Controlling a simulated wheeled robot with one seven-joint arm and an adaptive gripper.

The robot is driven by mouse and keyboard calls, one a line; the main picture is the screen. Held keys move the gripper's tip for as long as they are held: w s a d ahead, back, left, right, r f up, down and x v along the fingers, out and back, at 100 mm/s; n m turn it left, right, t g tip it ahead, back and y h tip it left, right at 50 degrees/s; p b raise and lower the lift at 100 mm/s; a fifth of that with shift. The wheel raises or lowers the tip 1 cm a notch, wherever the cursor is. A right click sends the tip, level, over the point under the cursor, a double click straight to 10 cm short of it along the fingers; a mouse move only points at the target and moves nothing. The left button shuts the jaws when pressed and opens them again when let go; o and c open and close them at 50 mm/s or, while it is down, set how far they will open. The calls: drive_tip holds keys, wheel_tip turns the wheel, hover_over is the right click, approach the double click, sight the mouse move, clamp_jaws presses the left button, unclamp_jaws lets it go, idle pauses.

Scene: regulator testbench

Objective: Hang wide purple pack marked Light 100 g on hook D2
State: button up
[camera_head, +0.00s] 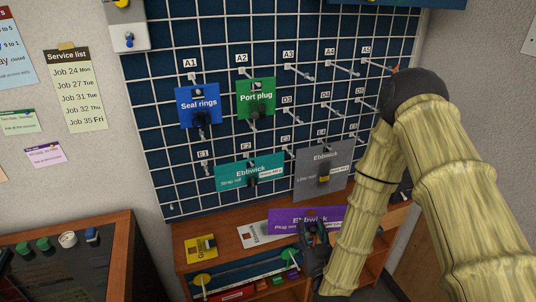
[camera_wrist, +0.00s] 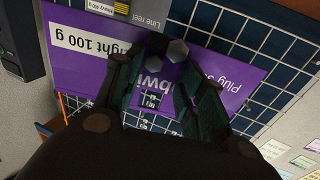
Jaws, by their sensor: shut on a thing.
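The wide purple pack (camera_head: 290,215) reads "Ebbwick" and "Plug" in the head view, in front of the board's lower edge. In the wrist view the purple pack (camera_wrist: 230,70) appears turned over, with a white label (camera_wrist: 85,43) ending "ight 100 g". My gripper (camera_head: 313,232) is shut on the pack near its middle; the fingers (camera_wrist: 167,52) also show in the wrist view. I cannot read a D2 tag. The green Port plug pack (camera_head: 256,95) hangs under tag A2 and covers the area left of hook D3 (camera_head: 293,114).
A blue Seal rings pack (camera_head: 197,101), a teal Ebbwick pack (camera_head: 235,172) and a grey Ebbwick pack (camera_head: 310,180) hang on the grid board (camera_head: 165,130). Below is a wooden shelf (camera_head: 195,231) with a yellow pack (camera_head: 201,247) and a white pack (camera_head: 258,234). Hooks A3 to A5 look empty.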

drive_tip(key=w+a+r+n+y+p, duration=0.1)
drive_tip(key=w+a+r+y+p, duration=0.1)
drive_tip(key=a+r, duration=0.35)
drive_tip(key=w+a+r+n+y+p, duration=0.1)
drive_tip(key=w+a+r, duration=0.15)
drive_tip(key=r, duration=0.65)
drive_tip(key=w+a+r+n+y+p, duration=0.1)
drive_tip(key=a+r+y+p, duration=0.1)
drive_tip(key=a+r, duration=0.4)
drive_tip(key=d+x, duration=0.1)
drive_tip(key=x, duration=0.8)
drive_tip(key=shift+w+f+g, duration=0.4)
drive_tip(key=shift+w+f, duration=0.1)
drive_tip(key=shift+w, duration=0.1)
drive_tip(key=shift+a, duration=0.1)
drive_tip(key=o, duration=1.1)
